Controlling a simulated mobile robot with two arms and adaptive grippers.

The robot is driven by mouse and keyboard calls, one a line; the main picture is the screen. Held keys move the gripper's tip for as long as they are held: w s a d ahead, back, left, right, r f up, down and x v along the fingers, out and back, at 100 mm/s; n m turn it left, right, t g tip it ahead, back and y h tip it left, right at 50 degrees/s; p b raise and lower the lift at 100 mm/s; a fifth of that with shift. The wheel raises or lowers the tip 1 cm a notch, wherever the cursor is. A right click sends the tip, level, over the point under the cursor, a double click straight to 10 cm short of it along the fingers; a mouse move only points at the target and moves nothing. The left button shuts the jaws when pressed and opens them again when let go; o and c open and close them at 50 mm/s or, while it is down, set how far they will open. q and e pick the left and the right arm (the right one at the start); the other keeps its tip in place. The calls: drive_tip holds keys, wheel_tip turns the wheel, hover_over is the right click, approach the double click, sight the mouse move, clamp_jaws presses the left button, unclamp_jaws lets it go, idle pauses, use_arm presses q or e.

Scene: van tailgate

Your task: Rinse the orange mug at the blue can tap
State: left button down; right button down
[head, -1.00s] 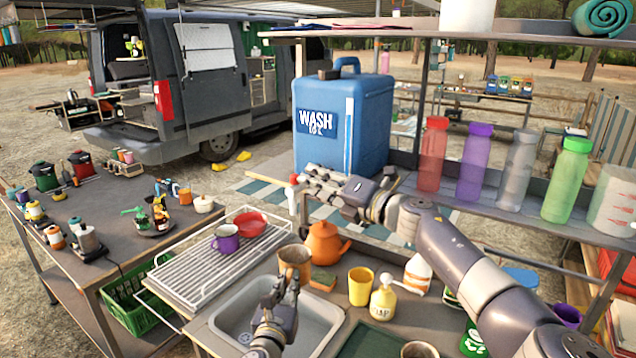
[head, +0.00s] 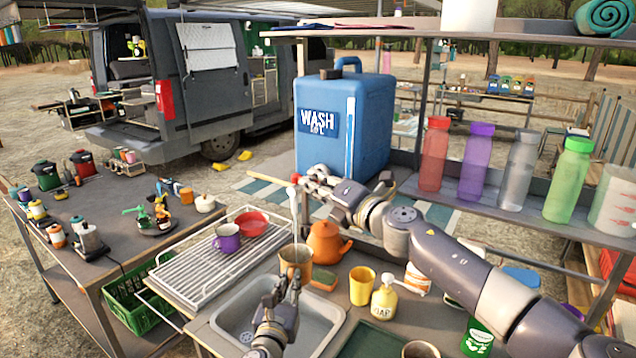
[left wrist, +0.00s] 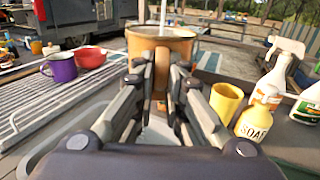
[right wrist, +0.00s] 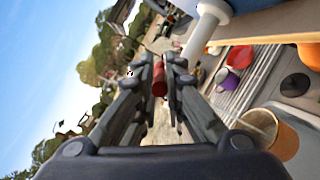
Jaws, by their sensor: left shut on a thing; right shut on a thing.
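The orange mug (head: 296,256) is upright over the sink (head: 318,322). My left gripper (head: 287,286) is shut on its near side, also seen in the left wrist view (left wrist: 162,68). The blue can (head: 372,115), marked WASH, stands on the shelf. My right gripper (head: 306,182) is shut on the red tap lever (right wrist: 159,78) beside the white spout (right wrist: 205,30). A pale water stream (head: 293,222) falls from the tap into the mug; it also shows in the left wrist view (left wrist: 163,12). The mug's inside is mostly hidden in the head view.
An orange kettle (head: 325,243), sponge (head: 322,279), yellow cup (head: 362,286) and soap bottle (head: 384,300) stand right of the mug. A drying rack (head: 190,280) with a purple mug (head: 227,239) and red bowl (head: 251,224) is at left. Bottles line the shelf.

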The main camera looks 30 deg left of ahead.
drive_tip(key=shift+s+a+m+t+h, duration=0.1)
drive_tip(key=shift+s+m+t+h, duration=0.3)
drive_tip(key=shift+m+t, duration=0.35)
drive_tip(key=c, duration=1.7)
unclamp_jaws()
drive_tip(key=shift+w, duration=0.1)
drive_tip(key=shift+v, duration=6.05)
drive_tip(key=shift+a+f, duration=0.1)
